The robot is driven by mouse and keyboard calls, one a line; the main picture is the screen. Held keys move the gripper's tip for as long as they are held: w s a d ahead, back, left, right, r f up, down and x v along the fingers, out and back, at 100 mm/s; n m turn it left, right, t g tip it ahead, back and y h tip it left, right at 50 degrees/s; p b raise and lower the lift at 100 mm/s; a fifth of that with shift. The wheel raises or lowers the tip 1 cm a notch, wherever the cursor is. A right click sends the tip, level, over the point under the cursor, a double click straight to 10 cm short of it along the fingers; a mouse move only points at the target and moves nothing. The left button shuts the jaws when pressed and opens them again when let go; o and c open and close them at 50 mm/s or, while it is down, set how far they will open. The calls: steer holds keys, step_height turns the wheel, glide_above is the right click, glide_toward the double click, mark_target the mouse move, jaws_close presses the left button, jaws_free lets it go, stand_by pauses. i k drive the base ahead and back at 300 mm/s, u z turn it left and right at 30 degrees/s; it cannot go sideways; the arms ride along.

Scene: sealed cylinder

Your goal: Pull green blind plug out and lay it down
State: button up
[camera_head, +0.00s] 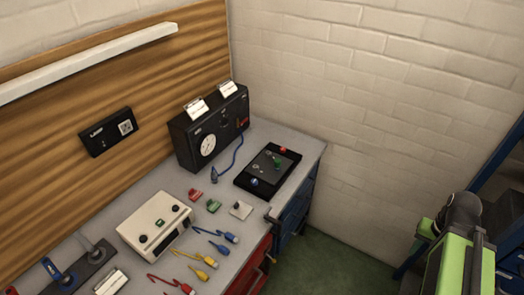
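A black plate (245,183) lies on the grey bench near its right end. A small green piece (277,161), which looks like the green blind plug, sits on the plate toward its back. It is too small to tell how deep it sits. A red piece (283,149) is behind it and a blue round piece (255,182) is at the front of the plate. My green and black arm shows at the lower right, away from the bench. I cannot see my gripper's fingers.
A black gauge box (208,145) stands behind the plate, with a blue cable (231,160) beside it. Red (195,194), green (213,205) and white (241,210) small blocks lie left of the plate. A white control box (155,224) and several coloured cables (202,260) are nearer.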

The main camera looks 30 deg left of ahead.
mark_target(277, 162)
steer(key=u, duration=0.8)
steer(key=i, duration=0.95)
steer(key=u, duration=0.75)
